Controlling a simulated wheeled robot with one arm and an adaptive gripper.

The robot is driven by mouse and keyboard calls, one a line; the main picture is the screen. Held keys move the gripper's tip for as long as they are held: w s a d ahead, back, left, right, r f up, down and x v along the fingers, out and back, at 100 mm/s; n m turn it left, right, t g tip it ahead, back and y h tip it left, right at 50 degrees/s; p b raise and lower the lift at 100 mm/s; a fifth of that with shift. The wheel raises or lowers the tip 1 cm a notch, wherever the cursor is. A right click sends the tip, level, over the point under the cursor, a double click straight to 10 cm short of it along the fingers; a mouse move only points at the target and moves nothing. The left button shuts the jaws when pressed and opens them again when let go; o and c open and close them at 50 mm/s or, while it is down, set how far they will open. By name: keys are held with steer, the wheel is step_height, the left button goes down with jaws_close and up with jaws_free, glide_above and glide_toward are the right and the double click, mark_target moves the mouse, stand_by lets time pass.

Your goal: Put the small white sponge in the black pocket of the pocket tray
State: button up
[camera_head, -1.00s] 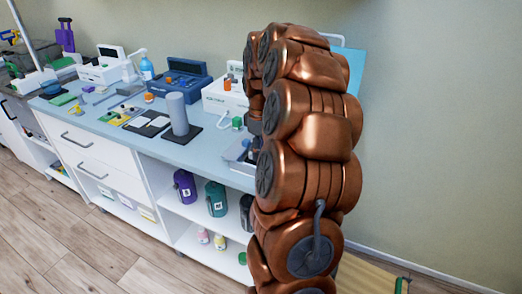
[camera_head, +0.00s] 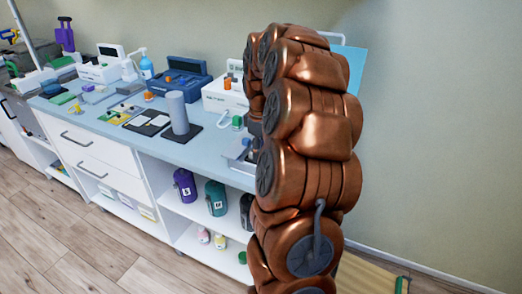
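My copper-coloured arm stands in front of the right end of the counter and covers much of it. A dark part at the arm's left edge (camera_head: 255,128) may belong to my gripper; its fingertips are hidden, so I cannot see whether it holds anything. A pale tray (camera_head: 236,152) shows partly just left of the arm, on the counter's front edge; I cannot tell whether it is the pocket tray. I cannot make out the small white sponge or a black pocket.
The blue-grey counter (camera_head: 207,148) holds a grey cylinder (camera_head: 177,113) on a black mat, a dark board with white pads (camera_head: 148,122), a blue device (camera_head: 183,80), a white device (camera_head: 224,96) and a pump bottle (camera_head: 146,68). Coloured canisters stand on the shelf below.

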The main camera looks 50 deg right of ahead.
steer(key=o, duration=1.1)
steer(key=shift+o, duration=0.3)
steer(key=o, duration=0.4)
steer(key=shift+r, duration=0.15)
steer(key=shift+r+p, duration=1.2)
steer(key=shift+r, duration=2.15)
